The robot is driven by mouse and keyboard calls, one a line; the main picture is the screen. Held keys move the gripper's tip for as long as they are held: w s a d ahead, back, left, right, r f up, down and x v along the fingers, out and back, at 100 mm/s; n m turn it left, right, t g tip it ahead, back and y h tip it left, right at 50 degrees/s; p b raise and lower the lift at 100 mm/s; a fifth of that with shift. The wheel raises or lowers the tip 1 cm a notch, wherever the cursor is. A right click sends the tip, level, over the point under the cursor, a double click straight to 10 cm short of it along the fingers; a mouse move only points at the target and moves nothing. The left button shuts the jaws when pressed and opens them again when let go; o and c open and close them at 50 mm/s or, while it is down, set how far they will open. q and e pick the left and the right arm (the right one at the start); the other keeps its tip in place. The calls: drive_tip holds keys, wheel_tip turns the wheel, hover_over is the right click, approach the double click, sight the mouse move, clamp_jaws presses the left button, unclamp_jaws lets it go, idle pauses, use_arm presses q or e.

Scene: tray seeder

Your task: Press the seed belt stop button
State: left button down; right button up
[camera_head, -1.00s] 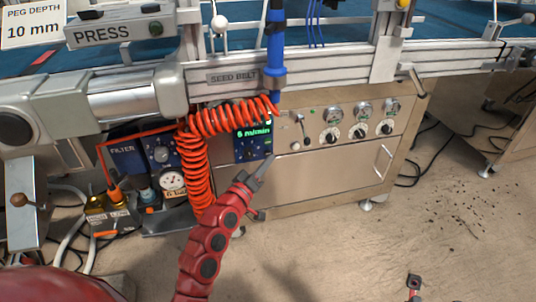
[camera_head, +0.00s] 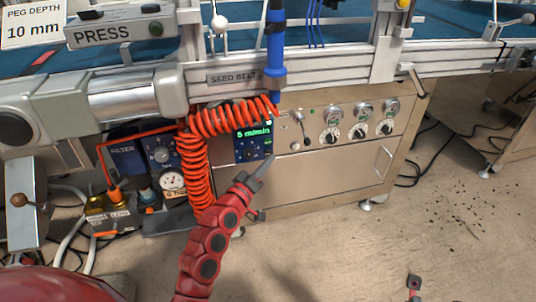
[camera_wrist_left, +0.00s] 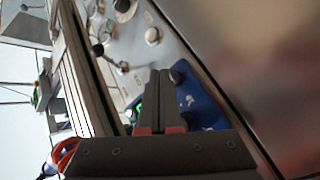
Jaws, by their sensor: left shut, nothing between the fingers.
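The seed belt's blue control box (camera_head: 252,143) hangs below the SEED BELT label (camera_head: 233,77), with a lit green readout and dark knobs. My left gripper (camera_head: 268,164) is shut and empty, its tips just below the lower right of the box. In the left wrist view the shut fingers (camera_wrist_left: 162,76) reach over the blue box (camera_wrist_left: 207,108), beside a black knob (camera_wrist_left: 176,76). The fingers hide part of the box. I cannot make out the stop button or any contact with it.
An orange coiled hose (camera_head: 196,165) hangs left of the box. A steel cabinet (camera_head: 330,172) with dials and a small lever stands right. A blue vertical tube (camera_head: 275,50) comes down above. A small red and dark piece (camera_head: 413,284) shows at the lower right. Open floor lies in front.

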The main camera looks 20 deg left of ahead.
use_arm(q)
drive_tip(key=shift+w+a, duration=0.1)
idle(0.6)
drive_tip(key=shift+w+a+b, duration=0.2)
drive_tip(key=shift+w+b, duration=0.1)
drive_tip(key=shift+b, duration=0.05)
idle(0.5)
drive_tip(key=shift+s+d, duration=0.3)
drive_tip(key=shift+s, duration=0.1)
drive_tip(key=s+d+p, duration=0.3)
drive_tip(key=s, duration=0.2)
drive_tip(key=shift+d, duration=0.2)
